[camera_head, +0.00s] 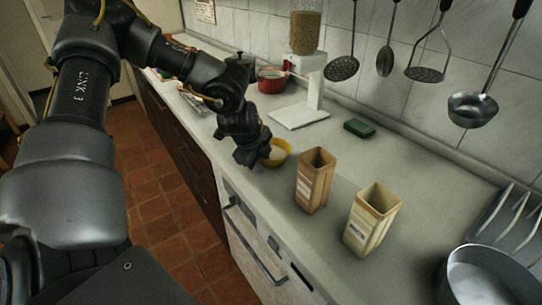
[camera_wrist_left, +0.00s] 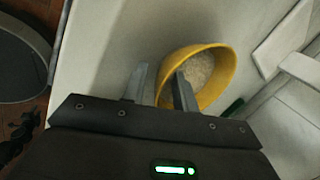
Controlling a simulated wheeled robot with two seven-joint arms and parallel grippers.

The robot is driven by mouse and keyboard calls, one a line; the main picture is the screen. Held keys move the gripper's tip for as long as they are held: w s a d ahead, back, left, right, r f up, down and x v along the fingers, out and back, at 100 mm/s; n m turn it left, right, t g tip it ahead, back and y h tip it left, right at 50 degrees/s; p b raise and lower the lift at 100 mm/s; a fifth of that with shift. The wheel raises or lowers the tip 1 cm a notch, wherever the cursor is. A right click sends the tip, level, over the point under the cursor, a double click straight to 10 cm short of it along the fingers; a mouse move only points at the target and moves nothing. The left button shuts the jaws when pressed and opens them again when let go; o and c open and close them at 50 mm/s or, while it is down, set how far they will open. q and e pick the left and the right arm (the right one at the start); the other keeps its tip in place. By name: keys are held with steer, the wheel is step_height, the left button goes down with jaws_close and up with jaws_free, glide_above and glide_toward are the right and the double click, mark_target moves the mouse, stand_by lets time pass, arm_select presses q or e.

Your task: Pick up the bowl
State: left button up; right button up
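The yellow bowl (camera_head: 280,152) stands on the counter, left of the brown carton, with its near left side hidden by my left gripper (camera_head: 260,159). I cannot tell whether either finger touches the bowl. My right gripper is not in view.
A brown carton (camera_head: 314,180) and a cream carton (camera_head: 371,218) stand right of the bowl. A white stand (camera_head: 300,115), a green sponge (camera_head: 359,128) and a red pot (camera_head: 271,82) are behind. A metal pot (camera_head: 481,276) is at the lower right. Utensils hang along the wall.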

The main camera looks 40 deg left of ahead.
arm_select(q)
steer(key=shift+c, duration=0.3)
jaws_close()
